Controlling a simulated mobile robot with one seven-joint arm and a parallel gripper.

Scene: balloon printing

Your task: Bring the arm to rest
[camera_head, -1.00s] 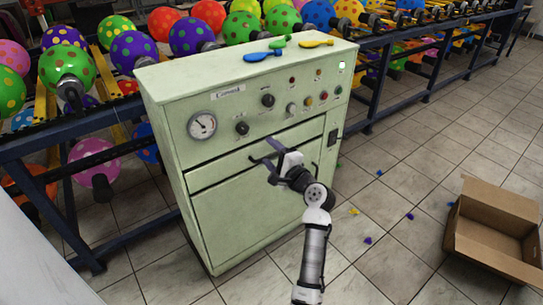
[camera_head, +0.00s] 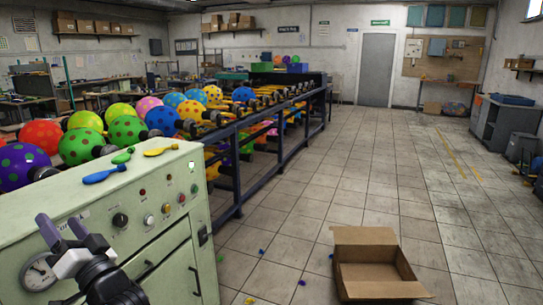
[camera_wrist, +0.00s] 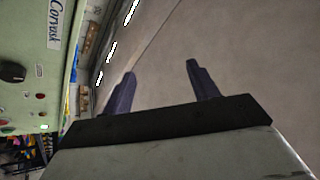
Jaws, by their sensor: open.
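My gripper (camera_head: 63,232) is at the lower left of the head view, in front of the pale green control cabinet (camera_head: 157,250). It is raised, with its fingers pointing up near the cabinet's gauge. In the wrist view its two dark fingers (camera_wrist: 162,85) stand wide apart with nothing between them. The gripper is open and empty. Most of my arm is out of the head view, below the lower left edge.
Blue (camera_head: 103,174), green (camera_head: 122,156) and yellow (camera_head: 161,151) deflated balloons lie on the cabinet top. A rack of dotted balloons (camera_head: 127,133) runs behind it. An open cardboard box (camera_head: 376,285) stands on the floor at right. The floor (camera_head: 370,190) beyond is largely clear.

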